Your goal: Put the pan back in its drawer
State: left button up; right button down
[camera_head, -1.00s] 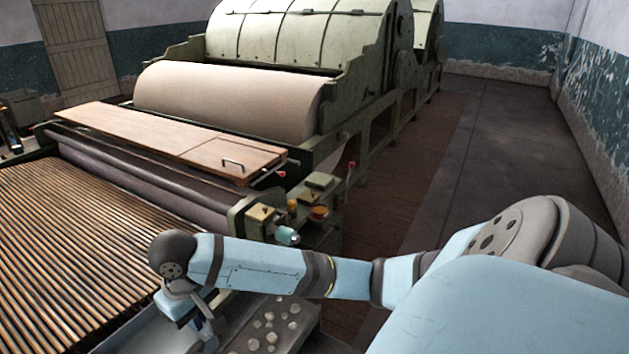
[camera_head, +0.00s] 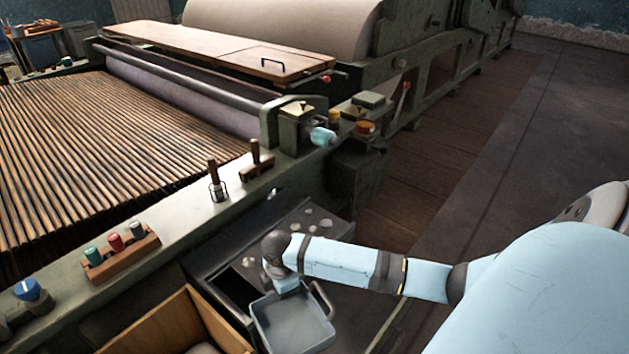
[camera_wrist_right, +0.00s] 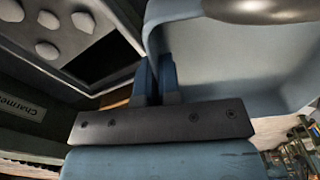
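The pan (camera_head: 292,326) is a blue-grey, shallow open tray with a handle at its right side. It is at the bottom centre of the head view, in front of the dark drawer. My right gripper (camera_head: 287,288) is at the pan's far edge. In the right wrist view my fingers (camera_wrist_right: 156,78) are close together on the wall of the pan (camera_wrist_right: 225,65). A dark drawer (camera_head: 232,287) stands open, with pale round lumps (camera_head: 312,224) on the dark surface behind it. A wooden drawer (camera_head: 180,322) is also open at the lower left. My left gripper is not in view.
The machine's rail holds a rack of coloured spools (camera_head: 118,252), a blue knob (camera_head: 30,290) and wooden-handled tools (camera_head: 257,160). A slatted bed (camera_head: 100,140) lies behind it. A label (camera_wrist_right: 20,108) shows in the wrist view. Floor is clear at right.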

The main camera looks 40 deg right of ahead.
jog(key=f+n+b, duration=0.1)
jog(key=f+b, duration=0.2)
jog(key=f, duration=0.6)
jog(key=s+d+f+n+b, duration=0.1)
jog(key=f+b, duration=0.3)
jog(key=f, duration=0.5)
jog(key=d+f+n+b, duration=0.1)
jog(key=f+b, duration=0.2)
jog(key=f, duration=0.6)
jog(key=shift+s+d+n, duration=0.2)
jog(key=shift+d+n, duration=0.05)
jog(key=shift+n, duration=0.15)
jog(key=shift+f+b, duration=0.4)
jog(key=shift+f, duration=0.05)
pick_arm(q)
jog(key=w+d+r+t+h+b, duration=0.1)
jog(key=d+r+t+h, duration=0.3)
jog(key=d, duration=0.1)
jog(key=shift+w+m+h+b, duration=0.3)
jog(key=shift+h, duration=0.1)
pick_arm(e)
jog(key=shift+f, duration=1.85)
jog(key=shift+f, duration=0.2)
jog(key=c, duration=1.3)
grip_release()
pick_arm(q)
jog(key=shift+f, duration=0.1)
pick_arm(e)
jog(key=shift+r, duration=0.15)
